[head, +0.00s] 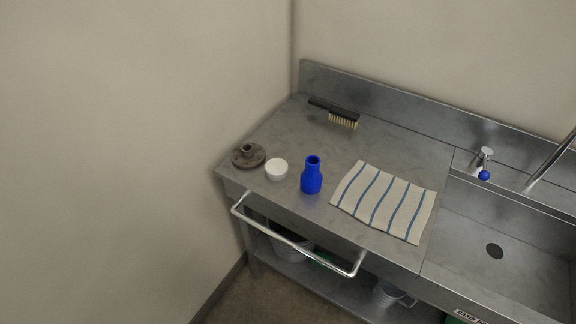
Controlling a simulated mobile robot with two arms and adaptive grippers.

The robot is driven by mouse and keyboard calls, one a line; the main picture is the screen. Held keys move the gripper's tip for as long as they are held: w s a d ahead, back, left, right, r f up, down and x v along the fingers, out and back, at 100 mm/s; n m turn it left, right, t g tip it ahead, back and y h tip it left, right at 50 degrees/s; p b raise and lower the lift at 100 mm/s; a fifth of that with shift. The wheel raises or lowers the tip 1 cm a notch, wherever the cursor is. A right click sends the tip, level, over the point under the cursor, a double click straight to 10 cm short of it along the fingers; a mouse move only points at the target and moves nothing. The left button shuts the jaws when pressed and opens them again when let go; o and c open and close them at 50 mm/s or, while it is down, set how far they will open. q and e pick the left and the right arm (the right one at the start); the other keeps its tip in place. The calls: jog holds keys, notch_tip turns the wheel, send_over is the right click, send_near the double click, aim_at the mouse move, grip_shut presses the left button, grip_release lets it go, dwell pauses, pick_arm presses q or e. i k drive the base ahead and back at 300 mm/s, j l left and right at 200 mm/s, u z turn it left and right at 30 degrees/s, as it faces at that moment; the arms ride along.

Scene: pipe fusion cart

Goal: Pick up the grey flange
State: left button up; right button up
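The grey flange (248,156) is a dark grey round disc with a short raised neck in its middle. It lies flat, neck up, at the left front corner of the steel counter (290,130) in the head view. A small white round lid or puck (276,170) sits just to its right, very close to it. Nothing covers the flange. Neither of my grippers shows in this view.
A blue bottle-shaped piece (311,178) stands right of the white puck. A striped cloth (384,200) lies further right, before the sink (500,250). A brush (337,112) lies at the back. A rail (290,240) runs along the front; a wall stands left.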

aim_at(246, 156)
jog(key=z, duration=1.45)
jog(key=j+u, duration=0.3)
jog(key=i+j+u, duration=0.1)
jog(key=j+u, duration=0.15)
jog(key=j, duration=0.1)
